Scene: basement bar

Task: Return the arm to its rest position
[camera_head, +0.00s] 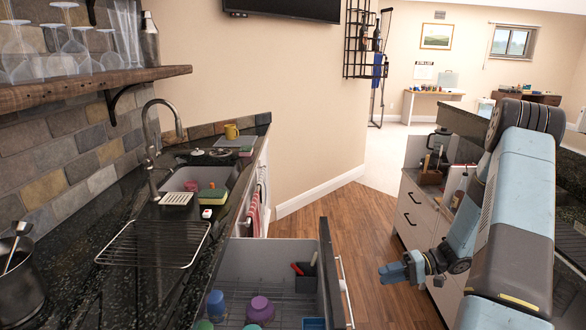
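My arm stands raised on the right side of the view, over the wood floor between the two counters. Its forearm hangs down toward the floor. My gripper (394,272) is at the end, pointing left, in front of the white cabinet drawers and apart from the open dishwasher-like drawer. It is small and seen from the side, so I cannot tell whether its fingers are open or shut. I see nothing held in it.
An open pull-out drawer (329,275) with a rack, cups and a purple bowl (261,309) juts out at the lower middle. The left counter bears a wire rack (153,244) and a sink (196,178). White drawers (412,215) stand at right. Wood floor (345,212) is clear between.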

